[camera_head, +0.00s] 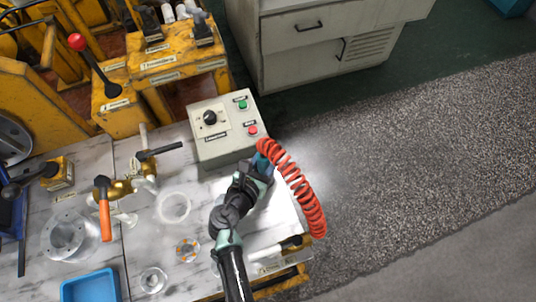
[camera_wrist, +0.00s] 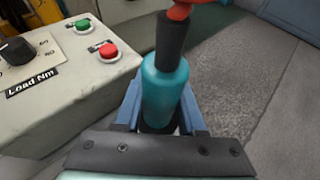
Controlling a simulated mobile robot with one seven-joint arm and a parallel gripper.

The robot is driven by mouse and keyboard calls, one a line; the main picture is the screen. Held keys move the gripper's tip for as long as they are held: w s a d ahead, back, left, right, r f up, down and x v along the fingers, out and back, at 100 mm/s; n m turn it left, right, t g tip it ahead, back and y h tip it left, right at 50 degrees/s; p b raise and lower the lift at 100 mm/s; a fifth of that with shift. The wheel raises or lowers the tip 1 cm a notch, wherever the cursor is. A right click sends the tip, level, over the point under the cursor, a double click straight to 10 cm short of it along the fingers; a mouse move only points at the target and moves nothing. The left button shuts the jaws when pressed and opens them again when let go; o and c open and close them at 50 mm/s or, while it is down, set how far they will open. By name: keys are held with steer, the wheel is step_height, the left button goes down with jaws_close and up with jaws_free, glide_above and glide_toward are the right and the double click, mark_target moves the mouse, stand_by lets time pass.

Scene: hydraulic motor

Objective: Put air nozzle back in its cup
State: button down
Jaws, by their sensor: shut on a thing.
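The air nozzle, a teal cylinder with a black collar, stands between my gripper's fingers in the wrist view (camera_wrist: 166,88). My gripper (camera_wrist: 160,118) is shut on it. In the head view my gripper (camera_head: 262,168) is beside the control box, over the right part of the marble-topped bench. A red coiled hose (camera_head: 296,187) runs from the nozzle and hangs in an arc to the right. I cannot tell for sure which container is the nozzle's cup; a round translucent one (camera_head: 173,207) stands on the bench left of my arm.
A grey control box (camera_head: 222,135) with a knob and green and red buttons stands close left of my gripper. Brass valves with an orange handle (camera_head: 105,215), a blue tray (camera_head: 90,287) and clear round parts occupy the left bench. Grey floor lies open to the right.

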steer(key=shift+c, duration=2.1)
jaws_free()
steer(key=p+v, duration=0.1)
steer(key=v, duration=1.2)
steer(key=shift+p, duration=0.3)
